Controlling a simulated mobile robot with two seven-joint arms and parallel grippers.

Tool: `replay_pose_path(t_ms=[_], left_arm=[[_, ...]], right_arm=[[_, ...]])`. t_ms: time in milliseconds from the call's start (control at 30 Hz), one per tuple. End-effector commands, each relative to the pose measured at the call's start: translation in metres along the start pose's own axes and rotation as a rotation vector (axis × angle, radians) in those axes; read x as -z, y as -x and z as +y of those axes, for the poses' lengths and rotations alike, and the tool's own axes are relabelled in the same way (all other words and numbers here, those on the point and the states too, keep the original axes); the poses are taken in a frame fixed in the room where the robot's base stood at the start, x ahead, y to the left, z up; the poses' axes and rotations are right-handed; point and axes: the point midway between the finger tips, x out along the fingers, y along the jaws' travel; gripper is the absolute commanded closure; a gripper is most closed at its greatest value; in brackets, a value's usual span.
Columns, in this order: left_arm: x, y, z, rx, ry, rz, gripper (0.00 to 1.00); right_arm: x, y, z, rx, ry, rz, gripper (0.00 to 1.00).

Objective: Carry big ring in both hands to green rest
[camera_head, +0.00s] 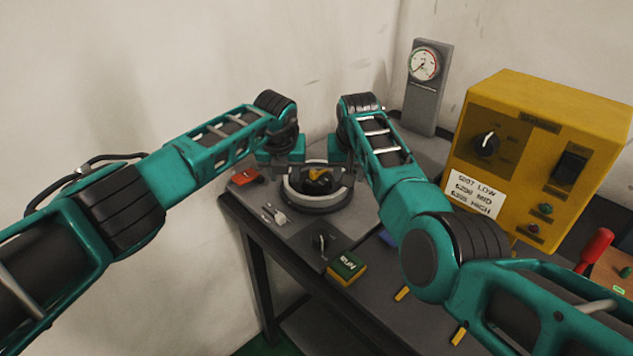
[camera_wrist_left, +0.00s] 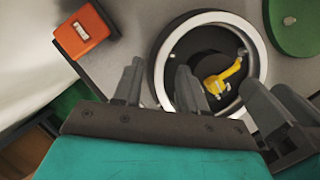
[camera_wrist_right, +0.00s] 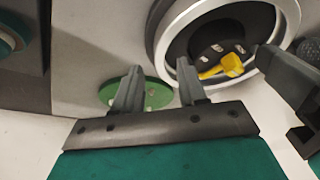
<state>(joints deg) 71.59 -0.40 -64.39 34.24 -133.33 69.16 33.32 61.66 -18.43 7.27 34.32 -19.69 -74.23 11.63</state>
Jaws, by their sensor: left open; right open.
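The big ring (camera_head: 317,204) lies flat around a dark hub with a yellow lever, at the far end of the bench. Its pale rim also shows in the left wrist view (camera_wrist_left: 262,62) and the right wrist view (camera_wrist_right: 292,20). My left gripper (camera_head: 282,158) is open at the ring's far left side. My right gripper (camera_head: 339,156) is open at its far right side. Neither holds anything; I cannot tell whether their fingers touch the ring. A green disc, seemingly the green rest, shows in the left wrist view (camera_wrist_left: 294,26) and the right wrist view (camera_wrist_right: 152,97).
An orange-red block (camera_head: 247,176) lies left of the ring. A small tool (camera_head: 274,214), a knob (camera_head: 321,241) and a green-topped RUN box (camera_head: 346,268) are in front. A dial gauge (camera_head: 425,66) and a yellow control box (camera_head: 540,150) stand right. The wall is close behind.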

Motion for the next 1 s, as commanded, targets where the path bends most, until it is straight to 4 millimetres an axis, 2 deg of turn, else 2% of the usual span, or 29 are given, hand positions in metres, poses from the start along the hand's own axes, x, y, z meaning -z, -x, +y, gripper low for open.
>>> replay_pose_path(t_ms=[300,667,1000], left_arm=[[0.0,-0.015,0.0,-0.001,0.0,0.001,0.59],[0.0,-0.016,0.0,0.0,-0.001,0.0,0.59],[0.001,-0.016,0.0,-0.001,-0.001,0.0,0.91]], right_arm=[[-0.001,-0.015,0.0,0.0,-0.001,-0.001,0.59],[-0.001,-0.016,0.0,0.001,-0.001,0.0,0.59],[-0.001,-0.016,0.0,0.001,-0.001,0.0,0.91]])
